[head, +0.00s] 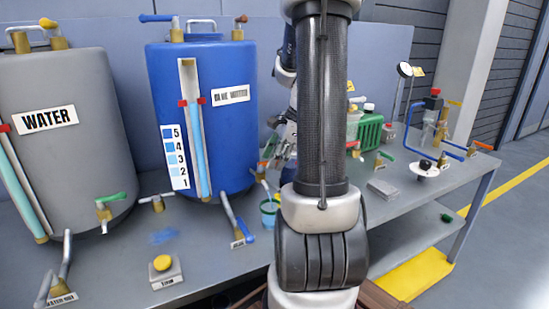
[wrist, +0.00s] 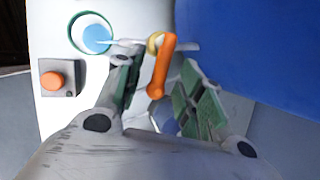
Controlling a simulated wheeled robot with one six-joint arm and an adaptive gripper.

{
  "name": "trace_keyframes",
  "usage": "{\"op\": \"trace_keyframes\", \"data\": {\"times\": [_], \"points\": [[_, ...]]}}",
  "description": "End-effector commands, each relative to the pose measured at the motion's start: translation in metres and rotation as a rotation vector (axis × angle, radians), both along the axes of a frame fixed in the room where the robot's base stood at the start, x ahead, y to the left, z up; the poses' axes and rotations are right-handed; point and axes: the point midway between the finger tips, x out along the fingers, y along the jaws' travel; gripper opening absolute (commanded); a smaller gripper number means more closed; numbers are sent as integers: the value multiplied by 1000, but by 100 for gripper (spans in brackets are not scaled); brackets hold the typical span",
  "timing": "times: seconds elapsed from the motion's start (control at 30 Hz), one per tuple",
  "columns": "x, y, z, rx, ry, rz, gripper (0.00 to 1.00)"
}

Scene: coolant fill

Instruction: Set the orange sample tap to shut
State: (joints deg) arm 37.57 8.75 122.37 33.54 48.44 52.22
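The orange sample tap handle (wrist: 162,68) shows in the wrist view, with a brass-coloured part (wrist: 155,42) at its upper end. The handle slants slightly down and left. My gripper (wrist: 157,76) is open, with one green-padded finger on each side of the handle. Gaps show on both sides, and I see no clear grip. In the head view a small orange piece (head: 262,168), likely the same tap, shows beside the blue tank (head: 222,135). My arm hides much of that area, and my gripper (head: 283,145) is partly visible behind it.
A cup (head: 268,208) with blue liquid stands below the tap; it also shows in the wrist view (wrist: 94,38). The grey WATER tank (head: 70,150) stands at left. A green basket (head: 370,130) and other taps are at right.

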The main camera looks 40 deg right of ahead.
Motion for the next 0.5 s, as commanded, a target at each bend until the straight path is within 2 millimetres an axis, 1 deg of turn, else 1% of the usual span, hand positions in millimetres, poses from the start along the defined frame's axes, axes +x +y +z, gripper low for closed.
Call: {"op": "trace_keyframes", "data": {"times": [0.03, 0.07, 0.2, 0.23, 0.27, 0.4, 0.5], "points": [[0, 0, 0, 0, 0, 0, 38], [0, 0, 0, 0, 0, 0, 34], [0, 0, 0, 0, 0, 0, 9], [0, 0, 0, 0, 0, 0, 3], [0, 0, 0, 0, 0, 0, 0], [0, 0, 0, 0, 0, 5, 0], [4, -2, 0, 0, 1, 79, 0]]}}
